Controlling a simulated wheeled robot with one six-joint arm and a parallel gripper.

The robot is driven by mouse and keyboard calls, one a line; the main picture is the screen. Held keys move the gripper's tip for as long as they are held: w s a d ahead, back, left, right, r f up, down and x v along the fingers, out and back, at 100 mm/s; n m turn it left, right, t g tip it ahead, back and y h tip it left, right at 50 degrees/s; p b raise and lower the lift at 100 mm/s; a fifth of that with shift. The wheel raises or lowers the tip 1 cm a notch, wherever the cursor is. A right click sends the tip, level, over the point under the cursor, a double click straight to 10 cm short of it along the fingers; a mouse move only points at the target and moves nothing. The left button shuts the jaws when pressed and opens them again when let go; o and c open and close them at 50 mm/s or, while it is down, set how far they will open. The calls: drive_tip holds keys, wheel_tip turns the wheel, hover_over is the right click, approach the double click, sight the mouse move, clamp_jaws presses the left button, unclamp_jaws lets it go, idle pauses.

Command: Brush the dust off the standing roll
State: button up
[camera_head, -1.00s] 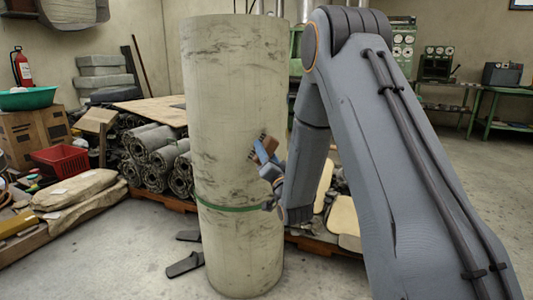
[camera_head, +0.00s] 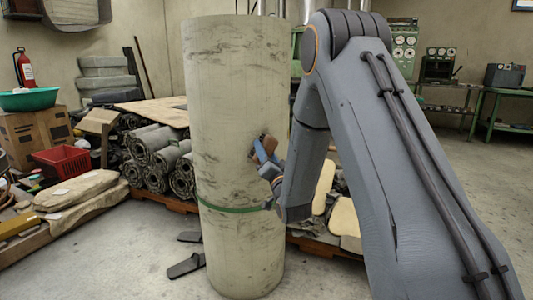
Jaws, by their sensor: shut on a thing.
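The standing roll (camera_head: 225,110) is a tall pale cylinder upright on the floor in the middle of the head view. Dark dusty smudges show on its upper part, its middle and lower down. A green band (camera_head: 230,209) runs around its lower half. My gripper (camera_head: 268,158) is at the roll's right side, about mid-height, shut on a brush (camera_head: 264,146) with a brown block. The brush is tilted and lies against or very close to the roll's surface; I cannot tell whether it touches. The bristles are mostly hidden.
Several smaller rolls (camera_head: 160,158) lie stacked on a pallet behind left. A red crate (camera_head: 62,161) and filled sacks (camera_head: 76,190) are at the left. Dark flat pieces (camera_head: 186,265) lie on the floor left of the roll's base. Open floor (camera_head: 120,265) is in front.

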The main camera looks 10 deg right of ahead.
drive_tip(key=shift+w+a, duration=0.25)
drive_tip(key=shift+w, duration=0.35)
